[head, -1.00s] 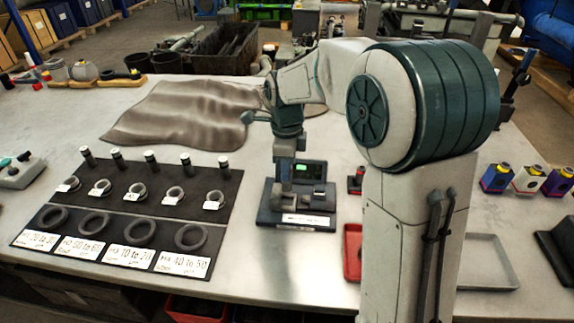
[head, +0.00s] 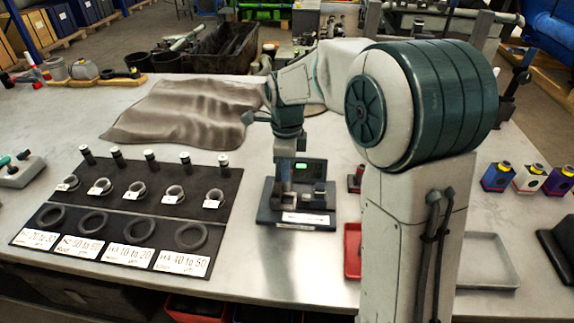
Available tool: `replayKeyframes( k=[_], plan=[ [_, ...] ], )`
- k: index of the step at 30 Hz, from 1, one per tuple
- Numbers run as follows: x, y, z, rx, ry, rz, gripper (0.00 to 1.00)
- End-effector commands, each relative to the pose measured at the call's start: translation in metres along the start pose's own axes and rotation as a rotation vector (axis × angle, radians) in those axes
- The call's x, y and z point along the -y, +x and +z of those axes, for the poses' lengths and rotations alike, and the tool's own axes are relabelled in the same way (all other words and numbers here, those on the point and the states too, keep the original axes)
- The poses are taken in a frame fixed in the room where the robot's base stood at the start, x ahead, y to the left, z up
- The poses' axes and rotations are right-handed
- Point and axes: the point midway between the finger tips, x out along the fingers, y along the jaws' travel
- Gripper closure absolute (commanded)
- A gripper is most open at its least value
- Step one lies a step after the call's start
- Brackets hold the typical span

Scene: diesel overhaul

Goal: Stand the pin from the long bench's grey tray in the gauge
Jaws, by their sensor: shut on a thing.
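The gauge (head: 296,219) is a dark block with a lit green display (head: 308,171) and a white label on its front edge, in the middle of the long bench. My gripper (head: 285,194) points down at the left part of the gauge, in front of the display's left side. It is shut on the pin, which is too small and too covered by the fingers to make out. I cannot tell whether the pin touches the gauge. The grey tray (head: 497,284) lies at the right, partly behind my arm; its visible part looks empty.
Left of the gauge, a black mat (head: 135,230) holds several dark pins, small tagged rings and larger rings above labels. A brown cloth (head: 180,110) lies behind. A red tray (head: 352,250) sits right of the gauge. Coloured boxes (head: 527,178) stand at the far right.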

Motion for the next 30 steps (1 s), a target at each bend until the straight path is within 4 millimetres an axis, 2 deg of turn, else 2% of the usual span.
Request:
replayKeyframes(
  k=[30],
  plan=[
    [0.000,0.017,0.000,0.000,0.000,-0.001,0.98]
  ],
)
